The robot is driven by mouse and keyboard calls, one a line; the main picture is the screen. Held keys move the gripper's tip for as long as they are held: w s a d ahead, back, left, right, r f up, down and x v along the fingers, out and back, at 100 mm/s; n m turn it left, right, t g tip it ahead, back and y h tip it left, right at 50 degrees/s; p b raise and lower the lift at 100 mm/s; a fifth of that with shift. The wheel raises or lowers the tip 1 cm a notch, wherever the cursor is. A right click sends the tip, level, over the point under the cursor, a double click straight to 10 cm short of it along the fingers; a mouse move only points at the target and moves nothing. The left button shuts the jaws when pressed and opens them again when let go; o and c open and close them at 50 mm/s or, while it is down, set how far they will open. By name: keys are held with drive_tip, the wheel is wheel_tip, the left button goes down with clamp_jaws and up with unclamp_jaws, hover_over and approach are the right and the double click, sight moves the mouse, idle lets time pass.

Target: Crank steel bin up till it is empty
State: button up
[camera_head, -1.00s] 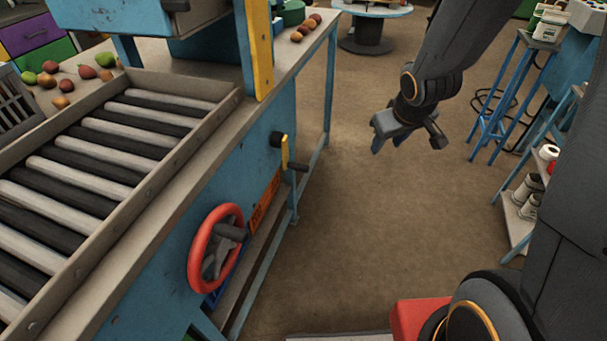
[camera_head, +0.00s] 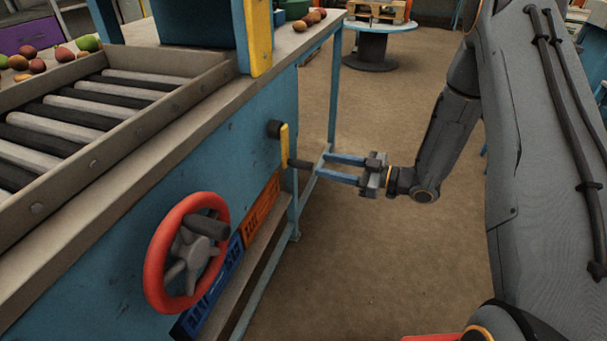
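A yellow crank arm (camera_head: 285,146) sits on the blue side panel of the machine, on a dark hub (camera_head: 274,129). It hangs downward, and its dark handle (camera_head: 303,164) sticks out to the right from the lower end. My gripper (camera_head: 322,166) is open and empty just right of the handle. Its two blue fingers point left, one above and one below the handle's line; the tips appear close to the handle's end, but I cannot tell if they overlap it. I cannot make out a steel bin in this view.
A red handwheel (camera_head: 165,250) juts from the same panel, lower left of the crank. A roller conveyor (camera_head: 85,102) tops the machine, with several fruits (camera_head: 37,66) beyond it. A low round table (camera_head: 382,25) stands behind. The floor (camera_head: 375,255) below my gripper is clear.

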sight(304, 166)
drive_tip(key=shift+n+g+y, duration=0.3)
drive_tip(key=shift+g+y, duration=0.1)
drive_tip(key=shift+y, duration=0.3)
drive_tip(key=shift+s+a+f+b+x, duration=0.1)
drive_tip(key=shift+s+f+b+x, duration=0.1)
drive_tip(key=shift+x, duration=1.05)
drive_tip(key=shift+s+a+f+b+x, duration=0.1)
drive_tip(key=shift+s+f+x, duration=0.1)
drive_tip(key=shift+x, duration=1.05)
drive_tip(key=shift+s+a+f+b+x, duration=0.15)
drive_tip(key=shift+s+x, duration=0.1)
drive_tip(key=shift+x, duration=1)
drive_tip(key=shift+d, duration=0.1)
clamp_jaws()
